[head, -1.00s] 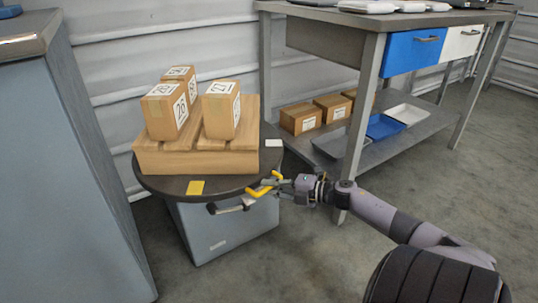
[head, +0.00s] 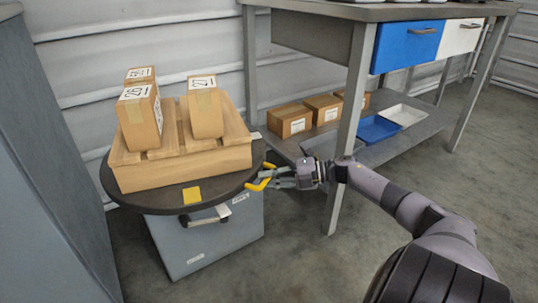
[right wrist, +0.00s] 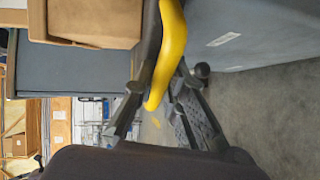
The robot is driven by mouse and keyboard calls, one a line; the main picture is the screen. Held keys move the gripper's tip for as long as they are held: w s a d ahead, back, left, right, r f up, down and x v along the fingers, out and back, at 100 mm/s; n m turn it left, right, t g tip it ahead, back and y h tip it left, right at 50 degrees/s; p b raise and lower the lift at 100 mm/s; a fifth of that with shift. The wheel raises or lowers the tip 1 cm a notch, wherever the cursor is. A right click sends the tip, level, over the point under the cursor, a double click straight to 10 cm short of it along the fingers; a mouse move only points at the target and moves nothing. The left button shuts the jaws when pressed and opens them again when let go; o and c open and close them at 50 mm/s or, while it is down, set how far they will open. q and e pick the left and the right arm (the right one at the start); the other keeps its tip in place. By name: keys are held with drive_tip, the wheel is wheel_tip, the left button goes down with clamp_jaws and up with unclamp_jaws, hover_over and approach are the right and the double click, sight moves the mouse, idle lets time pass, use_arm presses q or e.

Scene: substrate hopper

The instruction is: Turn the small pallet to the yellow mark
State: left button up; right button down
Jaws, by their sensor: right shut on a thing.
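The small wooden pallet (head: 190,162) sits on a dark round turntable (head: 125,188) and carries several labelled cardboard boxes (head: 206,110). Its front edge slants up to the right. The yellow mark (head: 192,196) is a flat square at the turntable's front, in front of the pallet. My right gripper (head: 267,179) is at the turntable's right rim, shut on a yellow handle (head: 257,186). The handle (right wrist: 168,50) also shows between the fingers in the right wrist view. My left gripper is out of view.
A grey cabinet (head: 45,170) stands close on the left. A workbench (head: 345,14) stands behind right, its leg near my right arm, with boxes (head: 290,120) and trays on its lower shelf. A metal bar handle (head: 206,219) juts below the turntable's front. Floor on the right is clear.

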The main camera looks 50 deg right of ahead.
drive_tip(key=shift+d, duration=0.1)
drive_tip(key=c, duration=1.6)
unclamp_jaws()
drive_tip(key=v, duration=0.7)
drive_tip(key=shift+s, duration=0.15)
